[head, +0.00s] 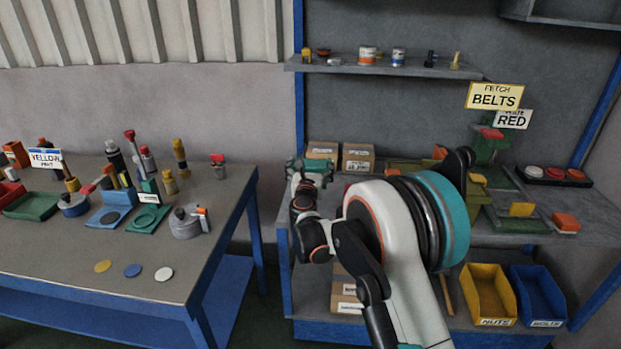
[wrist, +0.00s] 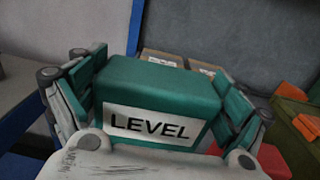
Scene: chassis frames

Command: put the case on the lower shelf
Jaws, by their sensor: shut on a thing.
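The case is a dark teal box with a white "LEVEL" label (wrist: 155,95). It fills the middle of the wrist view, between the two fingers of my gripper (wrist: 160,88), which is shut on it. In the head view my gripper (head: 309,172) is at the front left of the right bench, near the level of its top; the case is hard to tell from the gripper's own teal parts there. The lower shelf (head: 312,282) of the right bench shows below, partly hidden by my arm.
Cardboard boxes (head: 358,157) stand on the bench just behind my gripper. A yellow bin (head: 490,295) and a blue bin (head: 538,295) occupy the lower shelf's right part, with more boxes (head: 345,296) near its middle. The lower shelf's left end looks clear. A cluttered table (head: 120,262) stands left.

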